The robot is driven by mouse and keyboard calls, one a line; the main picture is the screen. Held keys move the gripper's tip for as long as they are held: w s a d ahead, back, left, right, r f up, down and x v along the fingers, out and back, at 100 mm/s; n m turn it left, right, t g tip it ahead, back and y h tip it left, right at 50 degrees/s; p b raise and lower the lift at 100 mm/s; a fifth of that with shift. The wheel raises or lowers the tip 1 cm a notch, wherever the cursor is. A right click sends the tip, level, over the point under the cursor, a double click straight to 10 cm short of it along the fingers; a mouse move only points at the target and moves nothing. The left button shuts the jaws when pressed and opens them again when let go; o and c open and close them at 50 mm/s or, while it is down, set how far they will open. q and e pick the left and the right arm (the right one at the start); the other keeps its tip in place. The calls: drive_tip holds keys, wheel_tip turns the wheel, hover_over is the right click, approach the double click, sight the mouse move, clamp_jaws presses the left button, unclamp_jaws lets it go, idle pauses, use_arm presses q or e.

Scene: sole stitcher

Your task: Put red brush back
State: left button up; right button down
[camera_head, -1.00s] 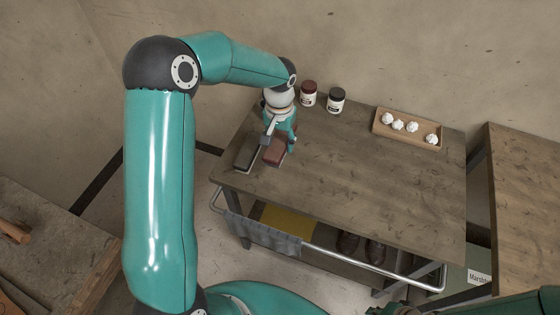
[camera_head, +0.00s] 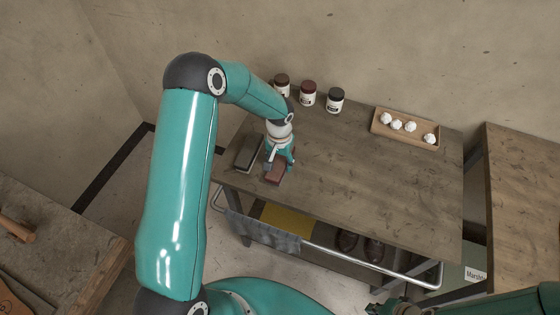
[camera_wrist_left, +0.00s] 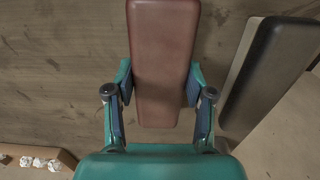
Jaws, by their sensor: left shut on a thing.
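The red brush (camera_head: 275,173) is a reddish-brown block near the front left of the wooden table. My left gripper (camera_head: 279,161) points down over it and is shut on it. In the left wrist view the red brush (camera_wrist_left: 162,60) lies lengthwise between the two fingers of my left gripper (camera_wrist_left: 160,88), with pads against both sides. I cannot tell whether its underside touches the table. A dark-topped brush (camera_head: 249,153) with a pale body lies just to its left, apart from it. Only part of my right arm shows at the lower right; its fingers cannot be made out.
Several jars (camera_head: 308,94) stand along the table's back edge. A wooden tray (camera_head: 411,143) with several white crumpled balls is at the back right. The middle of the table (camera_head: 370,185) is clear. A rail with a grey cloth (camera_head: 262,232) runs along the front.

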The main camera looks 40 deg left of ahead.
sight(280, 161)
use_arm(q)
drive_tip(key=shift+f, duration=0.15)
drive_tip(key=o, duration=1)
drive_tip(key=shift+r, duration=0.2)
drive_tip(key=shift+w+r, duration=0.1)
drive_tip(key=shift+r, duration=0.2)
wheel_tip(280, 161, up, 11)
drive_tip(key=shift+r+b, duration=0.15)
drive_tip(key=shift+b, duration=1.05)
